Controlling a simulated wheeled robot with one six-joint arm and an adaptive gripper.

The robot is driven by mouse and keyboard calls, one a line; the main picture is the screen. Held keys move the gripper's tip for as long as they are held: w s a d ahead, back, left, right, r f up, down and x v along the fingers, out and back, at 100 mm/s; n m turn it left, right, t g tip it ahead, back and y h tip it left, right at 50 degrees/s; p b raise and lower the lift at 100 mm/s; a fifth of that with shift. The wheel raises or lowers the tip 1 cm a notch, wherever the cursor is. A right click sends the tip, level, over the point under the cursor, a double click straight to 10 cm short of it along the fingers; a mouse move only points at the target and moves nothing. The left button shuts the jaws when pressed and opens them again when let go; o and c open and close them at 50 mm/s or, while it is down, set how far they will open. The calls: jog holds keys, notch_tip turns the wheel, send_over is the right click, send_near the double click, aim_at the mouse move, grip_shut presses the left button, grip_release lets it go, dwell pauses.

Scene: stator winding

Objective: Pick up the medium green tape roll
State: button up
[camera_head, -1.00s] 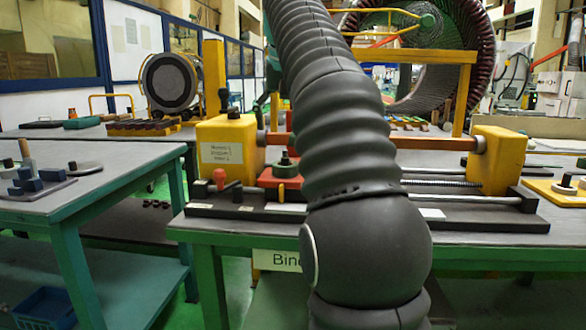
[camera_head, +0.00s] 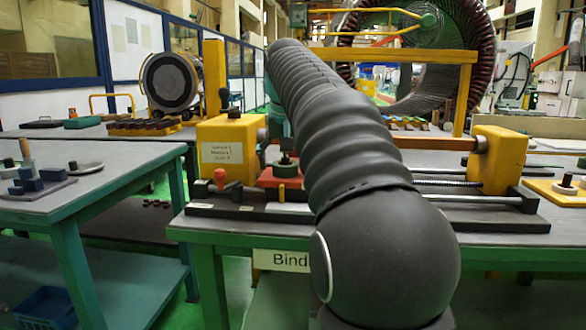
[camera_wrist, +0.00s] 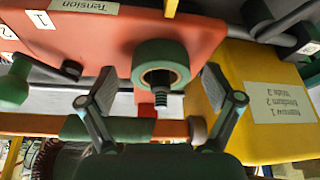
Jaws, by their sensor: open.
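The green tape roll (camera_wrist: 160,52) is a ring with a pale core in the wrist view, seen against the red block (camera_wrist: 110,38) labelled "Tension". A threaded post (camera_wrist: 160,97) shows at its core. My gripper (camera_wrist: 161,72) is open, with one finger to each side of the roll's lower part in the picture. I see no finger touching it. In the head view the red block (camera_head: 281,180) carries a dark green round piece (camera_head: 286,166), apparently the same roll. My gripper is not visible there, and my arm covers the bench's middle.
A yellow block (camera_wrist: 265,95) with a label stands close to the right finger in the wrist view. An orange-brown bar (camera_wrist: 40,124) crosses behind the gripper. In the head view, a yellow post block (camera_head: 500,160) stands at the bench's right end.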

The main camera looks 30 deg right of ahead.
jog(key=shift+f, duration=0.1)
jog(key=shift+c, duration=0.2)
jog(key=c, duration=1.2)
